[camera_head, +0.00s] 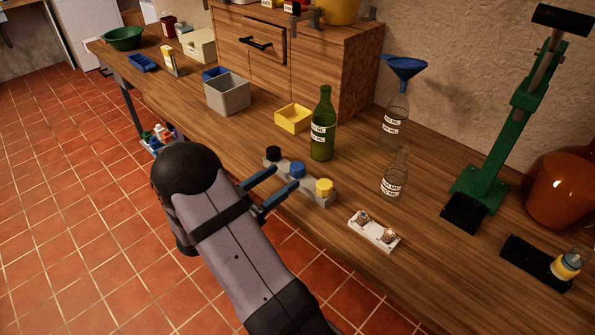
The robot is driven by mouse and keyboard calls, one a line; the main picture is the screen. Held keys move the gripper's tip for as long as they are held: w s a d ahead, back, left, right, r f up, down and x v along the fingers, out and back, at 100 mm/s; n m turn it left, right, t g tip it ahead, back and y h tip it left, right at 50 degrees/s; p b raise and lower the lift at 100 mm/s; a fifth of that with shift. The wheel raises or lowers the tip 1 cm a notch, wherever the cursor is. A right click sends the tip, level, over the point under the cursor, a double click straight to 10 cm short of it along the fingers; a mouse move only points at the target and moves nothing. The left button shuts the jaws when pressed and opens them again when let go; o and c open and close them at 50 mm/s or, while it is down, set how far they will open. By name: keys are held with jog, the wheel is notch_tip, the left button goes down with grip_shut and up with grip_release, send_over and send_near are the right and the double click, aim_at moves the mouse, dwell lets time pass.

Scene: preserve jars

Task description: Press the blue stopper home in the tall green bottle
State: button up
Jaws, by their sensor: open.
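The tall green bottle (322,143) stands upright on the wooden bench, with white labels on its side. No stopper shows in its neck. The blue stopper (297,170) sits in the grey holder (329,200), between a black stopper (273,153) and a yellow stopper (324,187). My gripper (286,177) is open, with its two blue fingers pointing toward the holder. The fingertips are close to the blue stopper in the picture, but I cannot tell whether they touch it or how high they are. Nothing shows between the fingers.
Two clear bottles (395,177) stand right of the green one; the rear one holds a blue funnel (407,67). A yellow tray (293,118) and grey bin (228,95) stand left. A white tray (375,234) lies in front. A green press (490,170) stands at right.

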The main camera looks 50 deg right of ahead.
aim_at(292, 171)
jog(key=shift+d+p, duration=0.55)
jog(key=shift+d, duration=1.05)
jog(key=shift+d+f+p, duration=0.1)
jog(key=shift+d+p, duration=0.5)
jog(key=shift+d, duration=1.5)
jog(key=c, duration=1.1)
